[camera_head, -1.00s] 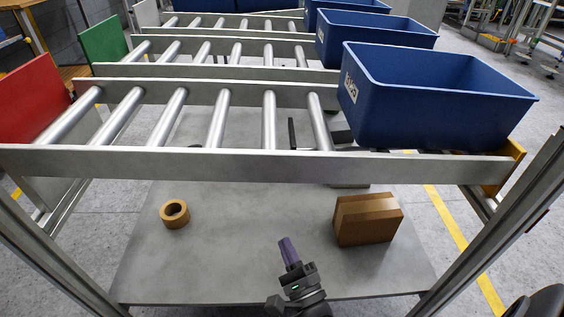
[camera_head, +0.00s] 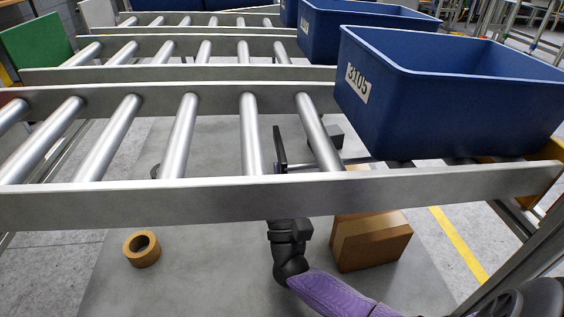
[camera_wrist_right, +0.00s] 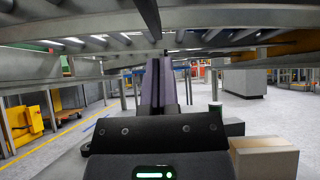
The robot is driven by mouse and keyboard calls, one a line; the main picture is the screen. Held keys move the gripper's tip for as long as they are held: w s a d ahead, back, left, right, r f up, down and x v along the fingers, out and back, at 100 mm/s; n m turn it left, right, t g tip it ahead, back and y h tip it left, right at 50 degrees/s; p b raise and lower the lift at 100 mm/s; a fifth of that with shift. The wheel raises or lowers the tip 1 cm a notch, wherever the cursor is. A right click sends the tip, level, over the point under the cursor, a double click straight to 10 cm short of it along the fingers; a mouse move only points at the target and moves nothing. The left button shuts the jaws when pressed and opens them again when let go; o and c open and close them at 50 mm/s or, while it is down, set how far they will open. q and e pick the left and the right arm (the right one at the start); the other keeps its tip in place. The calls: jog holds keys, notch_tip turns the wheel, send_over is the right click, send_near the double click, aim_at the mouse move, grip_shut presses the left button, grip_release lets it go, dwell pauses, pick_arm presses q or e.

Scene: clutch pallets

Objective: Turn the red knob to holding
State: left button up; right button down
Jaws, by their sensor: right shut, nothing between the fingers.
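I cannot make out a red knob in either view. My left gripper is not in view.
The grey front rail (camera_head: 270,198) crosses in front of my right wrist. A blue bin (camera_head: 455,115) stands on the rollers at right. On the lower shelf (camera_head: 190,265) lie a tape roll (camera_head: 141,249) and a brown box (camera_head: 368,242), close right of my wrist. The shelf between them is mostly clear.

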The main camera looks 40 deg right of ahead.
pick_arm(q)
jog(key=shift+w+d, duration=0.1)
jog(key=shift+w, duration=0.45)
pick_arm(e)
notch_tip(320, 180, up, 2)
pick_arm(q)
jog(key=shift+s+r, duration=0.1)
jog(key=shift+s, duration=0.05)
pick_arm(e)
jog(key=shift+w+r, duration=0.1)
jog(key=shift+r, duration=0.05)
